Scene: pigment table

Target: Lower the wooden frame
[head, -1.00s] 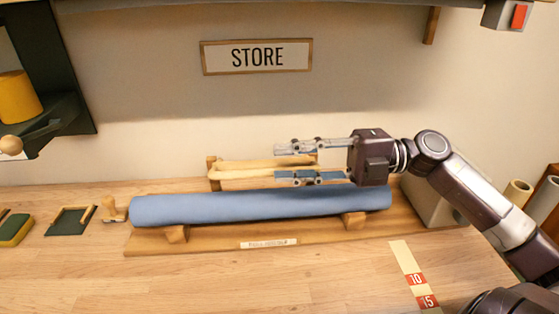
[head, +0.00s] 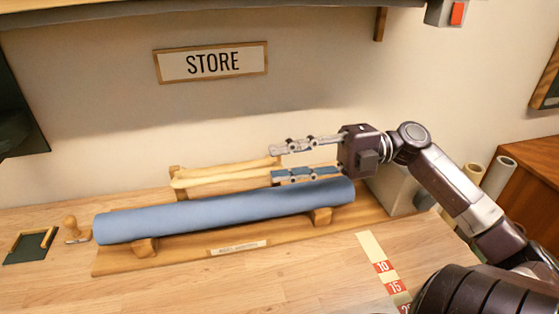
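The wooden frame (head: 222,177) shows as pale wooden bars just behind a long blue roll (head: 205,212). It looks low, close to the board, and the roll hides its lower part. My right gripper (head: 271,163) comes in from the right at the frame's right end. Its two fingers are spread apart, one above the other in the picture, with a clear gap between them. The fingertips are by the frame's right end; whether either touches it I cannot tell. My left gripper is out of view.
The roll lies on wooden rests on a labelled board (head: 110,265). A stamp (head: 73,231) and a dark tray (head: 30,247) lie at the left. A pale block (head: 395,190) stands behind my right arm. A numbered strip (head: 372,250) lies on the clear table front.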

